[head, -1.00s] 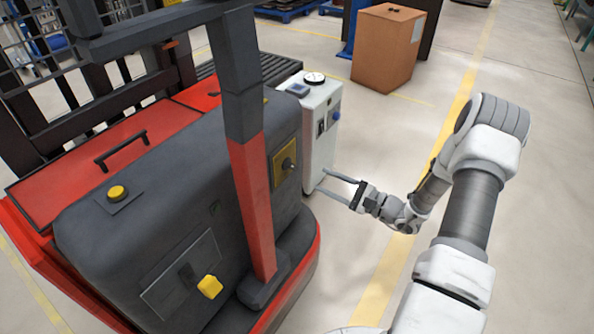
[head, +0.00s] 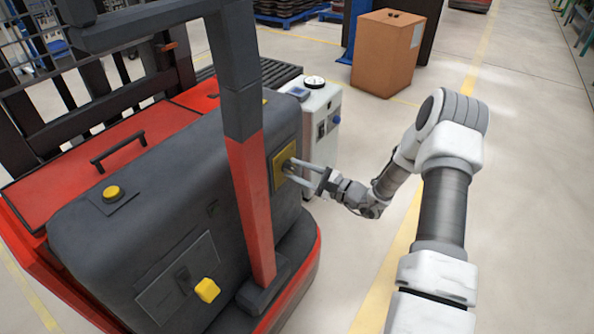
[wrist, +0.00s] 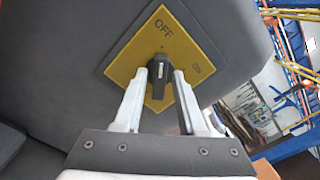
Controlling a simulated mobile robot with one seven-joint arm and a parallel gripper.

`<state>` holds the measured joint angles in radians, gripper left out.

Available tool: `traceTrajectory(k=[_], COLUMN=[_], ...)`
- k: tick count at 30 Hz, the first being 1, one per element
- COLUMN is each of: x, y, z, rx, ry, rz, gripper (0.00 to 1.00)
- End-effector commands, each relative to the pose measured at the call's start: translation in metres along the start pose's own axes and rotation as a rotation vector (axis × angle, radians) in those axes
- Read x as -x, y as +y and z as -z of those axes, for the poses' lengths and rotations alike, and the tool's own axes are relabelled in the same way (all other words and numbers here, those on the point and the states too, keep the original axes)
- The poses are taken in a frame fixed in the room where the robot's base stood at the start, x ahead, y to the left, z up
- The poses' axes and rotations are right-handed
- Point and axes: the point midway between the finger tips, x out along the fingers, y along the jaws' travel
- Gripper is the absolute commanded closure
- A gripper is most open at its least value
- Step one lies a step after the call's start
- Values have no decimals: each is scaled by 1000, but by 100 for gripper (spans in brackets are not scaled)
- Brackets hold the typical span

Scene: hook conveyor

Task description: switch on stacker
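The stacker (head: 130,215) is a red and dark grey machine at the left of the head view. A yellow switch plate (head: 283,165) is on its right side; it also shows in the wrist view (wrist: 190,50), with OFF at its top and ON at its right. A black rotary knob (wrist: 160,73) sits in the plate's middle, its white mark toward OFF. My gripper (wrist: 160,78) is open, its fingertips on either side of the knob; I cannot tell whether they touch it. In the head view, my gripper (head: 290,170) reaches the plate from the right.
The stacker's red and grey upright post (head: 253,190) stands left of the plate. A white box-shaped unit with a dial (head: 322,112) stands just behind my gripper. A brown carton (head: 386,55) is farther back. The floor to the right is clear.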

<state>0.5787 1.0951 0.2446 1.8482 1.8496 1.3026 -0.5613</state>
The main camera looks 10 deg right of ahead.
Motion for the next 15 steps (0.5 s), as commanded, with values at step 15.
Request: traceTrajectory(k=[15], x=[0], y=[0], z=[0], rx=[-2], ry=[1], rz=[1], gripper=[100])
